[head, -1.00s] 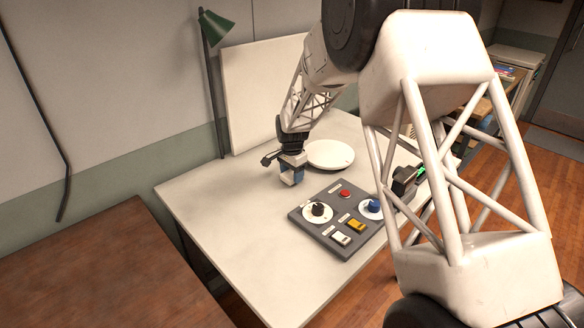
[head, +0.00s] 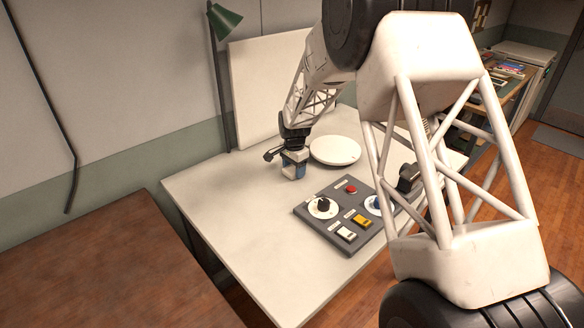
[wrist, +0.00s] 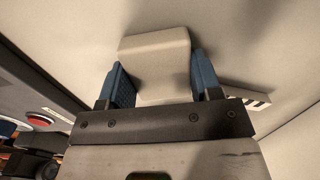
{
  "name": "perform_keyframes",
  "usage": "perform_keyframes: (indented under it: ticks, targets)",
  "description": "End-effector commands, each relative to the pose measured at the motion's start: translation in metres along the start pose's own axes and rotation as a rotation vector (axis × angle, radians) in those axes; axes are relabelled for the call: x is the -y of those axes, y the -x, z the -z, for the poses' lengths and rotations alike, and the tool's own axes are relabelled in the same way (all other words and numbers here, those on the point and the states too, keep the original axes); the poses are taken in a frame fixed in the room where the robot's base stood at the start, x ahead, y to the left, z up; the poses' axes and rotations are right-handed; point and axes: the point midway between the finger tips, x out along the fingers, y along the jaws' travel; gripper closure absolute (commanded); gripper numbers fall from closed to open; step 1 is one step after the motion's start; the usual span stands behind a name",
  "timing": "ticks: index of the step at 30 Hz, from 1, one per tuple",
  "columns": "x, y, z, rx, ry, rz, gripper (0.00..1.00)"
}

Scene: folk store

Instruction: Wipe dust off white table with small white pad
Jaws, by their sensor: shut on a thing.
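The white table (head: 232,212) spans the middle of the head view, its bare top running to the left. My gripper (head: 292,172) points down over the table's back part, left of a round white plate. In the wrist view my gripper (wrist: 152,80) has its two blue fingers shut on the small white pad (wrist: 155,55), a pale block between them. The pad is mostly hidden in the head view. I cannot tell whether it touches the tabletop. I cannot make out any dust on the table.
A grey control panel (head: 334,222) with knobs and a red button lies right of my gripper. The round white plate (head: 335,150) is behind the panel. A white board (head: 262,90) and a green lamp (head: 224,20) stand at the back. A brown table (head: 110,270) is at left.

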Motion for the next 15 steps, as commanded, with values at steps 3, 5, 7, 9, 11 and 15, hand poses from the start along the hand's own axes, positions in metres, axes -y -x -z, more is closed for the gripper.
perform_keyframes:
  ticks: [3, 5, 7, 9, 11, 15]
  targets:
    - [-0.008, 0.001, 0.001, 0.0, -0.001, 0.0, 0.64]
    - [-0.013, -0.002, 0.0, 0.001, -0.001, -0.002, 0.64]
    - [-0.017, 0.001, 0.001, 0.0, -0.001, 0.0, 0.64]
    - [-0.022, -0.002, 0.001, 0.001, -0.001, -0.001, 0.64]
    - [-0.019, 0.0, -0.001, -0.001, 0.0, 0.001, 0.64]
    - [-0.011, -0.004, -0.002, 0.001, 0.0, -0.002, 0.64]
